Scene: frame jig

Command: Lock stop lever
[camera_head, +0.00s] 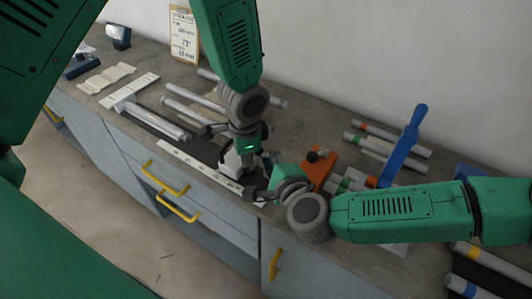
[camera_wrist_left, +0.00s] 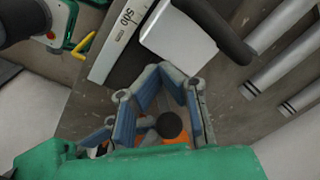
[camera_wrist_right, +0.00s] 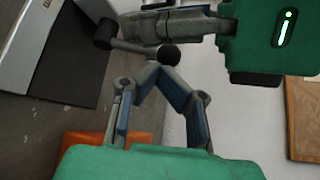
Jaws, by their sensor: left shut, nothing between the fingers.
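An orange block (camera_head: 319,170) with a black knob (camera_head: 312,156) stands on the bench. In the left wrist view a black ball knob (camera_wrist_left: 168,125) shows between my left fingers, with orange below it. In the right wrist view a grey rod (camera_wrist_right: 135,47) with a black ball end (camera_wrist_right: 168,55) lies just beyond my right fingertips; contact is unclear. My left gripper (camera_head: 244,166) is shut and empty above the front of the bench, beside a white block (camera_head: 231,163). My right gripper (camera_head: 258,192) is close to it, fingertips together, with nothing clearly between them.
A blue upright lever (camera_head: 403,150) stands to the right, among grey bars with coloured bands. Several grey rods (camera_head: 190,97) lie behind on the left. A ruler strip (camera_head: 195,165) runs along the front edge. The two grippers leave little room between them.

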